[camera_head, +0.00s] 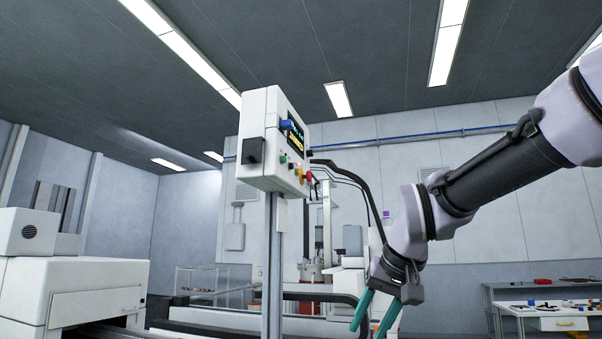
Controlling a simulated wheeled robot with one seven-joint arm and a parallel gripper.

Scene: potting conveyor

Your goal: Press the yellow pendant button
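The control pendant (259,142) is a white box on a grey post, with a lit screen on its right-hand face. The yellow button (299,174) sits low on that face, between a green button (283,159) and a red one (308,176). It is small in this view and nothing covers it. My gripper (368,330) has two teal fingers pointing down, with a gap between them and nothing visible in it. It hangs to the right of and below the pendant in the picture, apart from it.
Dark cables (352,176) run from the pendant's right side down behind my gripper. A white machine (75,285) stands at the left. The space between pendant and gripper looks open.

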